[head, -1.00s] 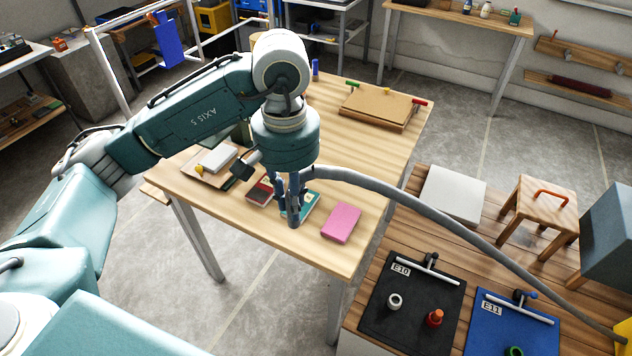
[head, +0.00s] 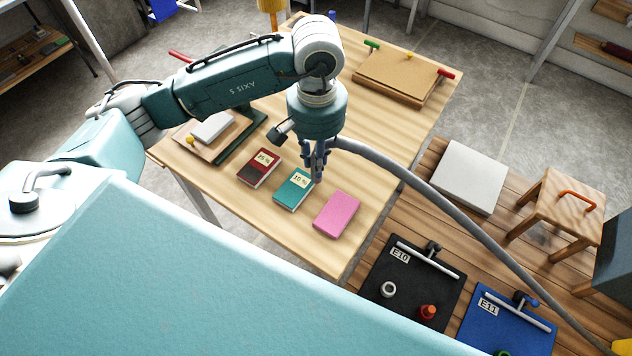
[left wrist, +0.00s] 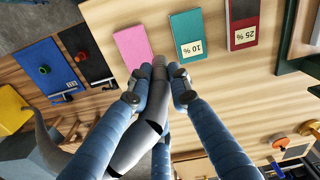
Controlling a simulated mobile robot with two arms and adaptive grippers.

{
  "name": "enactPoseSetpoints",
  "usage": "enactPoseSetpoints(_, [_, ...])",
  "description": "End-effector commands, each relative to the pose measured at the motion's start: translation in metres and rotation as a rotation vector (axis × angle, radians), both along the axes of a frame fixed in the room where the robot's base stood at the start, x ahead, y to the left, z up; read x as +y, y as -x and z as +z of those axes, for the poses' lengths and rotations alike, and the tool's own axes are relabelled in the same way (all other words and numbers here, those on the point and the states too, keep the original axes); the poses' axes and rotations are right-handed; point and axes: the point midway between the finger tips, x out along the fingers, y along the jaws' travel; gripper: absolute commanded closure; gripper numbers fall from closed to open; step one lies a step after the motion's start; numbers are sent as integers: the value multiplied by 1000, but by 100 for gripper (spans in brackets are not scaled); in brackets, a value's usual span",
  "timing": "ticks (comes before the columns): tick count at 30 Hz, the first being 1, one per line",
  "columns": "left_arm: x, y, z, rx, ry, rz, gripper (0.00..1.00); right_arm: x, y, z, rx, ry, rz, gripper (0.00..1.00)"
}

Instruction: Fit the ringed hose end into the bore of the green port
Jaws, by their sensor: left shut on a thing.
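My left gripper (head: 317,168) is shut on the grey hose (head: 420,185) close to its end and holds it above the wooden table. In the left wrist view the gripper fingers (left wrist: 158,88) close around the hose (left wrist: 137,145), and its dark tip (left wrist: 158,62) sticks out slightly between them. I cannot make out the ring there. The green port (head: 503,352) is on the blue E11 board (head: 510,325), cut by the bottom edge of the head view. It also shows small in the left wrist view (left wrist: 44,69). My right gripper is not in view.
Beneath the gripper lie a pink block (head: 337,214), a teal 10 % book (head: 293,190) and a red 25 % book (head: 259,167). The black E10 board (head: 408,285) carries a white ring port (head: 388,289) and a red-orange one (head: 428,312). A wooden stool (head: 560,205) stands right.

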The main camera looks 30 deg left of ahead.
Motion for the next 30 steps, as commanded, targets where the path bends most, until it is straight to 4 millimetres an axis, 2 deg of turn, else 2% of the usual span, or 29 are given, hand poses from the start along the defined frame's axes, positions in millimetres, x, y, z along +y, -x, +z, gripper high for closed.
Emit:
enactPoseSetpoints(3, [0,3,-30,8,-1,1,100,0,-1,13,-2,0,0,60])
enactPoseSetpoints(9, [0,1,-68,3,0,1,100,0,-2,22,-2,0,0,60])
enactPoseSetpoints(14, [-1,0,-81,2,1,0,100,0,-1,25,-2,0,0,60])
enactPoseSetpoints(21, [-1,0,-114,1,1,1,100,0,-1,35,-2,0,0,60])
enactPoseSetpoints(30, [0,-1,-120,-1,0,-1,100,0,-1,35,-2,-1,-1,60])
